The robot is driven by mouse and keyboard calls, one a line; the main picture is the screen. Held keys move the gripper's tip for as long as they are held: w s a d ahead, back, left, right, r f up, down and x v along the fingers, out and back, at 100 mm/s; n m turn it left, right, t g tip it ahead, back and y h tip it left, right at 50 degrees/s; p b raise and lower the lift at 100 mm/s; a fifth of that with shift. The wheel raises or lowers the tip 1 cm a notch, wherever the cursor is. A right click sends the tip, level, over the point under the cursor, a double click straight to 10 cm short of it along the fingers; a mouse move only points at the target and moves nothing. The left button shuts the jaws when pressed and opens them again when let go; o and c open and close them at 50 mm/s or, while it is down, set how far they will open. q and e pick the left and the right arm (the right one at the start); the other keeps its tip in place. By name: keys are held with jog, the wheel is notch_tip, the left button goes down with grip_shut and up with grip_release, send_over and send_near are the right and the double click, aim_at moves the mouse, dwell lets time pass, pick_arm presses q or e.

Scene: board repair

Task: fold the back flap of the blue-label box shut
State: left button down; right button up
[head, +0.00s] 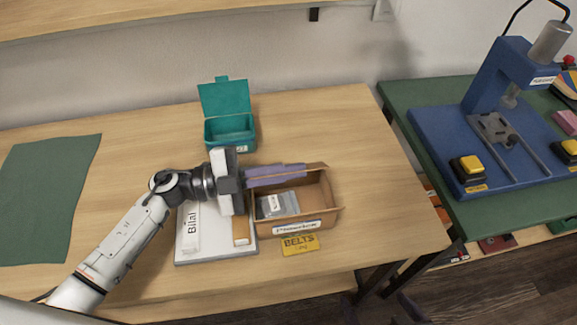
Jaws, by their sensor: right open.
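An open brown cardboard box (325,211) stands on the wooden table with a pale label (297,227) on its front. A clear bag with a grey item (272,206) lies inside it. Its back flap (316,167) shows as a brown edge along the rear, partly hidden by my gripper's fingers.
A teal box (229,144) with its lid raised stands behind. A white tray (213,250) marked "Bilal" lies left of the cardboard box. A yellow BELTS sign (300,244) lies in front. A green mat (45,195) and a blue press (480,140) flank the area.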

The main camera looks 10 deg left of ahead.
pick_arm(q)
jog(key=shift+f, duration=0.15)
jog(key=shift+s+m, duration=0.1)
jog(key=shift+m, duration=0.2)
jog(key=c, duration=2.5)
grip_release()
jog(key=o, duration=0.4)
jog(key=shift+o, duration=0.4)
